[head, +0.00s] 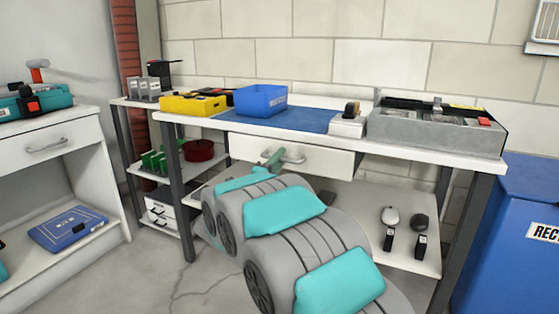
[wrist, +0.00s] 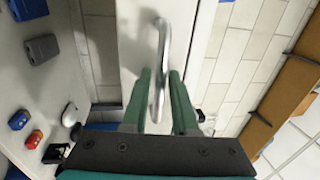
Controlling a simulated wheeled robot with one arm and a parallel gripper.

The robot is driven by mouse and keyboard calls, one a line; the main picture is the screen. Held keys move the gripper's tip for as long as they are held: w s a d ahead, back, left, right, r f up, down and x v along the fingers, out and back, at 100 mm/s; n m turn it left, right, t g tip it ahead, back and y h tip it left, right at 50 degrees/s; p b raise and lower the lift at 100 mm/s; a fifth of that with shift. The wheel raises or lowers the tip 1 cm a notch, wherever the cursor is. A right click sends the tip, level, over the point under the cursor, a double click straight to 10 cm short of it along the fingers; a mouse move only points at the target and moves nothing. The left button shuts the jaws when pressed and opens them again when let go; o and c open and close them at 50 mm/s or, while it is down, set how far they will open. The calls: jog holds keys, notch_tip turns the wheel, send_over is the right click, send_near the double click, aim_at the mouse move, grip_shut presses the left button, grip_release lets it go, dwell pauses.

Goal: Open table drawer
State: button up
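The white table drawer (head: 325,163) sits under the top of the workbench and looks shut or nearly so. Its silver bar handle (head: 292,158) runs across the front. My gripper (head: 274,158) is at the left part of this handle, with my arm partly covering the area below. In the wrist view the handle (wrist: 160,45) stands between my two green fingers (wrist: 158,95). The fingers are apart, one on each side of the bar, with gaps showing. The drawer front (wrist: 133,35) shows beyond them.
The table top holds a blue bin (head: 260,100), a yellow tray (head: 193,104) and a grey toolbox (head: 430,130). A lower shelf (head: 365,225) lies beneath the drawer. Another drawer unit (head: 45,145) stands at left and a blue recycling bin (head: 515,230) at right.

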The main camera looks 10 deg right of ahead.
grip_shut()
dwell(1.4)
